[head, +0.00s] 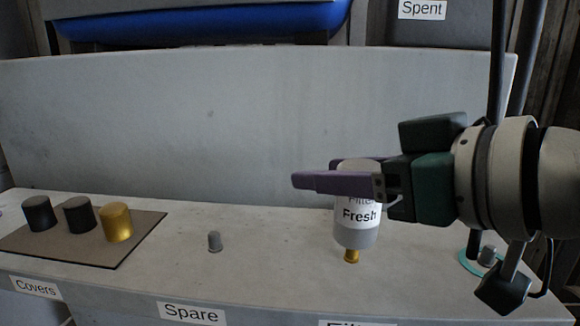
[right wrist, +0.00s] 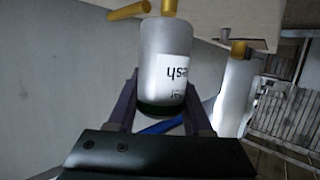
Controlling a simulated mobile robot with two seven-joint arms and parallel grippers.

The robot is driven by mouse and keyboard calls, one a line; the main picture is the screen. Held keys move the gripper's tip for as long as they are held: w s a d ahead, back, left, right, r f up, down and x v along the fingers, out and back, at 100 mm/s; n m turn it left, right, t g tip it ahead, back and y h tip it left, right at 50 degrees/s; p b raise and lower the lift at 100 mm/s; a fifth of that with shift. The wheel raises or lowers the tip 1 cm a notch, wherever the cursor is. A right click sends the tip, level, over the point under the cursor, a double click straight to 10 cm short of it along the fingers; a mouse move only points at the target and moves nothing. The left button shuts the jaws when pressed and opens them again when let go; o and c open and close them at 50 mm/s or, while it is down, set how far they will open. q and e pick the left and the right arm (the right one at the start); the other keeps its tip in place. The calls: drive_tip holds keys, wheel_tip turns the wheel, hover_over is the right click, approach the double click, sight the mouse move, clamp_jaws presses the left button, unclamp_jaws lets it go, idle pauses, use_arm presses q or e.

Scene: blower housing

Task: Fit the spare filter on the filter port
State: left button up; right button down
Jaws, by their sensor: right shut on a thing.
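The white filter (head: 357,212), labelled "Fresh", stands upright over the bench at centre right in the head view. A short brass piece (head: 351,256) shows right under it. I cannot tell whether this is the filter's own neck or the port, nor whether the filter is seated. My right gripper (head: 335,180) comes in from the right and is shut on the filter's upper part. In the right wrist view the filter (right wrist: 165,60) sits between the fingers, its label upside down, brass at its far end (right wrist: 168,8). My left gripper is not in view.
A grey peg (head: 214,241) stands bare behind the "Spare" label (head: 193,313). A mat (head: 75,252) at left bears two black covers and a gold one (head: 116,222). A grey peg with a teal ring (head: 470,262) is at right. Another white cylinder (right wrist: 236,95) shows in the wrist view.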

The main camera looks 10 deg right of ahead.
drive_tip(key=shift+f+b, duration=0.35)
drive_tip(key=shift+f, duration=0.85)
drive_tip(key=shift+c, duration=1.2)
unclamp_jaws()
drive_tip(key=shift+s, duration=0.1)
drive_tip(key=shift+s+d+r+p, duration=0.2)
drive_tip(key=shift+s+p, duration=0.1)
drive_tip(key=shift+p, duration=0.1)
drive_tip(key=p+v, duration=0.3)
drive_tip(key=v, duration=0.5)
drive_tip(key=shift+p, duration=0.35)
drive_tip(key=shift+s+d+r, duration=0.15)
drive_tip(key=shift+s+d, duration=0.05)
drive_tip(key=shift+s, duration=0.25)
